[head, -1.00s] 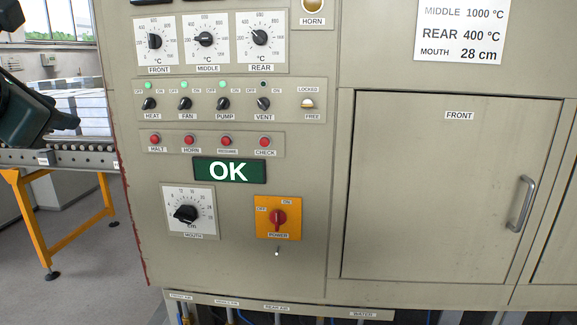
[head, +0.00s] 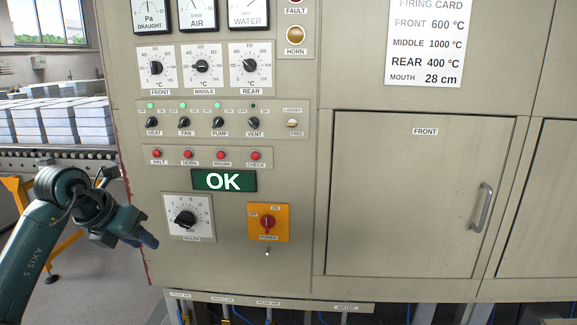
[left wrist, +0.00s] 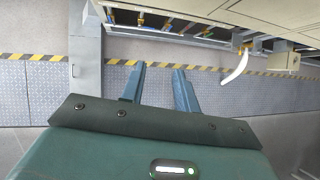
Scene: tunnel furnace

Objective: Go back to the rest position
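My left gripper (head: 150,241) hangs at the left of the head view, in front of the lower left edge of the control panel. In the left wrist view its two fingers (left wrist: 158,69) stand apart with only floor showing between them, so it is open and empty. My right gripper is in neither view. The furnace control panel (head: 292,230) carries dials, switches and a green display (head: 224,181) reading OK. The mouth dial (head: 187,219) and the orange power switch (head: 268,222) sit below it, clear of my gripper.
A closed furnace door (head: 410,200) marked FRONT is at the right, with a handle (head: 480,208). A roller conveyor (head: 60,158) with stacked pale blocks (head: 60,122) is at the left behind my arm. The wrist view shows grey floor (left wrist: 150,50) with a striped line.

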